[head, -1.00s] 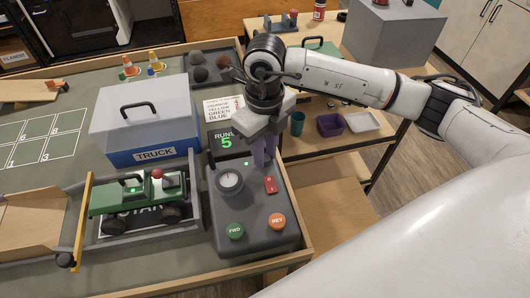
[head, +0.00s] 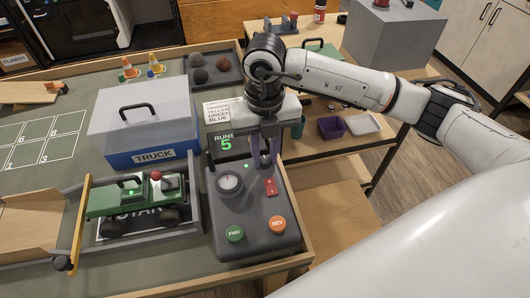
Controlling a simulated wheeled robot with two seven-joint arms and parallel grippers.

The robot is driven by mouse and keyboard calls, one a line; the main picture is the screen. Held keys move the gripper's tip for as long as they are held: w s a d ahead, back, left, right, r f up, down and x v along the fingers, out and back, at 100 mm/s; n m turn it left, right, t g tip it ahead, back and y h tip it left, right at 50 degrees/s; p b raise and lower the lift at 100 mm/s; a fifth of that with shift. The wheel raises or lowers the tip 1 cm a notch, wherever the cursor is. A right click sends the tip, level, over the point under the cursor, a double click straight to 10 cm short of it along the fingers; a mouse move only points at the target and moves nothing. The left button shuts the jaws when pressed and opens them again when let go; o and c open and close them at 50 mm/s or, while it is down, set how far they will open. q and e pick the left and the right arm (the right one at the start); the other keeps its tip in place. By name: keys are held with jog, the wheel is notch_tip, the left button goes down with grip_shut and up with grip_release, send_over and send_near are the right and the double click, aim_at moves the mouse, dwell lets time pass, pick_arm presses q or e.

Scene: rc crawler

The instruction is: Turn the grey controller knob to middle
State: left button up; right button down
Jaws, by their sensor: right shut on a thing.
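The grey controller box (head: 285,244) sits at the front right of the table. It has a round white-faced dial (head: 229,183), a red switch (head: 270,187), a green FWD button (head: 234,233) and an orange REV button (head: 277,224). My right gripper (head: 264,163) points down at the back right of the controller, behind the red switch. Its two purple fingers stand side by side, shut on the small grey knob, which they mostly hide. I cannot read the knob's setting. My left gripper is not in view.
A green crawler (head: 133,204) stands in a grey tray left of the controller. A blue and grey TRUCK box (head: 146,118) stands behind it. A display (head: 227,142) reading RUNS 5 is behind the controller. A side table with cups and bins is at the right.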

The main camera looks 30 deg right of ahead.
aim_at(265, 159)
jog(key=shift+w+r, duration=0.1)
jog(key=shift+r, duration=0.05)
jog(key=c, duration=1.5)
grip_release()
jog(key=shift+c, duration=0.2)
notch_tip(265, 159, up, 10)
